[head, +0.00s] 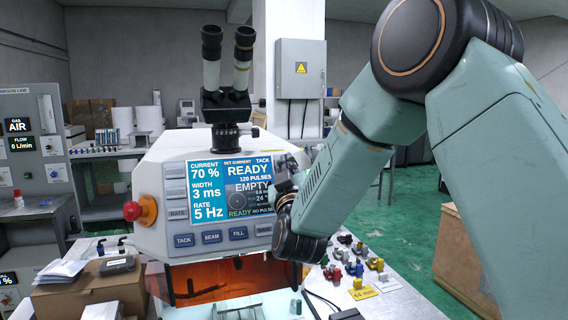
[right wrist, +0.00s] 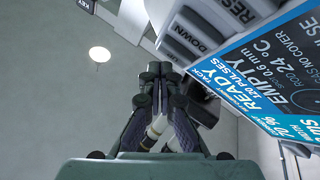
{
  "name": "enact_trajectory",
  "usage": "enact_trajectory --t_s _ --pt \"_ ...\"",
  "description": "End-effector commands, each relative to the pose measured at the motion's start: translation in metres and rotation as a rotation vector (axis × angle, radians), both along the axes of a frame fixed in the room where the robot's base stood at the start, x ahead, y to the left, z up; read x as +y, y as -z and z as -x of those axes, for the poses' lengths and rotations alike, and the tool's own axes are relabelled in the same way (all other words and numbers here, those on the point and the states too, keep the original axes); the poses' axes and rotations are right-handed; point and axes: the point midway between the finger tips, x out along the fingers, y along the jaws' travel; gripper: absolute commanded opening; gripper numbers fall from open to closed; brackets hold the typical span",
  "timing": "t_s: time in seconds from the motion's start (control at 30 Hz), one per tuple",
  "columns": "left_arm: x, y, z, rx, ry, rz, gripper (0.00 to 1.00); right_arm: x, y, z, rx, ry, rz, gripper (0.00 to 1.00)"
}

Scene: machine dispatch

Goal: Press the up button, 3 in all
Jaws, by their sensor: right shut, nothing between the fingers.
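The machine's panel has a lit display (head: 228,187) reading 70 %, 3 ms, 5 Hz, READY and EMPTY. The display also shows in the right wrist view (right wrist: 270,90). Grey buttons stand along its right side. In the right wrist view I read a DOWN button (right wrist: 192,40) and a RESET button (right wrist: 235,12). My right gripper (right wrist: 160,75) is shut and empty, close to the panel's right side. In the head view my right wrist and arm cover part of that side; contact with a button cannot be told. My left gripper is out of view.
A red knob (head: 133,211) sticks out at the panel's left. Binocular eyepieces (head: 226,75) rise above the machine. Coloured small parts (head: 355,268) lie on the bench at right. A cardboard box (head: 90,295) stands at lower left.

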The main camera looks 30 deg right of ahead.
Motion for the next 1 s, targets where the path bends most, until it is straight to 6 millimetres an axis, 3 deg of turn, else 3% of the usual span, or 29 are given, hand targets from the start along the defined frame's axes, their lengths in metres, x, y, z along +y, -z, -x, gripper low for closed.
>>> enact_trajectory --t_s 0.43,1.0 --pt "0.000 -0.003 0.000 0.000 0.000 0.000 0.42 0.001 -0.004 0.006 -0.002 0.000 0.000 0.00" --pt "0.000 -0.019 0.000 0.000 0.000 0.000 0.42 0.011 -0.024 0.045 0.000 0.000 -0.001 0.00"
